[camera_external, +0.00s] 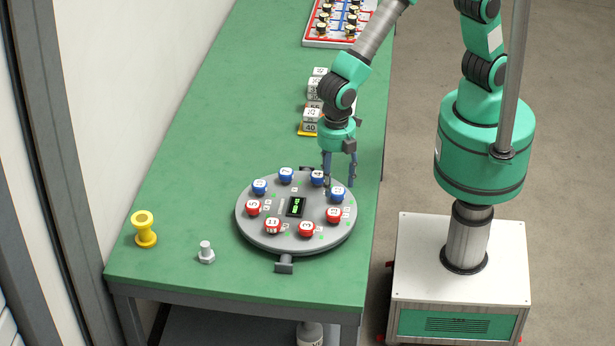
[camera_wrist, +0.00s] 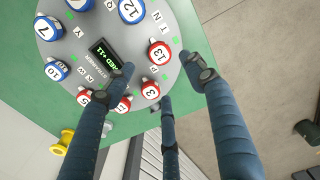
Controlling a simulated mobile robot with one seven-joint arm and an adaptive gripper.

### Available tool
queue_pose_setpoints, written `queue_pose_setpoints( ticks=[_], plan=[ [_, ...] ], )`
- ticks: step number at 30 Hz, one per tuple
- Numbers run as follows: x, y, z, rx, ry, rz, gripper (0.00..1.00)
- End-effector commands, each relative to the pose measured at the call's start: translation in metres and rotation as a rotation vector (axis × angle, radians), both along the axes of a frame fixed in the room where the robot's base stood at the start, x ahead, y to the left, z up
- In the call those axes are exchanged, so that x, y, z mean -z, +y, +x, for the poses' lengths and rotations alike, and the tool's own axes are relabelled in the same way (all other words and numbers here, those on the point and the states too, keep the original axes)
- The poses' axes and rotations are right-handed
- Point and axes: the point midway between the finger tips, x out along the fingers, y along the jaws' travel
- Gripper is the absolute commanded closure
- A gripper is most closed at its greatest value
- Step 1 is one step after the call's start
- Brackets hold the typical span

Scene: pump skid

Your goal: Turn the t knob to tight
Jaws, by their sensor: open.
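A round grey dial plate (camera_external: 262,238) on the green table carries a ring of blue and red numbered knobs. Small letter tags sit beside the knobs; I cannot tell for certain which one reads T. In the wrist view, a red knob marked 13 (camera_wrist: 159,53) and a red knob marked 3 (camera_wrist: 150,90) lie between my fingers' tips. A blue knob (camera_wrist: 131,10) is at the top. My gripper (camera_external: 339,184) is open and empty, pointing down over the plate's back right edge. In the wrist view my gripper (camera_wrist: 160,78) shows spread fingers, partly hiding the lower red knobs.
A dark display (camera_external: 296,206) with green text sits mid-plate. A yellow spool (camera_external: 144,229) and a grey bolt (camera_external: 206,252) stand to the left. The table's left middle is clear.

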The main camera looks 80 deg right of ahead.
Motion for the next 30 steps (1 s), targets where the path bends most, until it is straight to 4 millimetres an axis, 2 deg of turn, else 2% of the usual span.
queue_pose_setpoints(
  ticks=[6, 15, 21, 30],
  plan=[
    [0.038, 0.0, 0.0, 0.0, 0.002, -0.002, 0.45],
    [0.083, -0.001, 0.0, 0.0, 0.001, -0.001, 0.45],
    [0.1, 0.0, 0.0, 0.0, 0.001, -0.001, 0.45],
    [0.105, 0.0, 0.0, 0.0, 0.0, 0.0, 0.45]
  ],
)
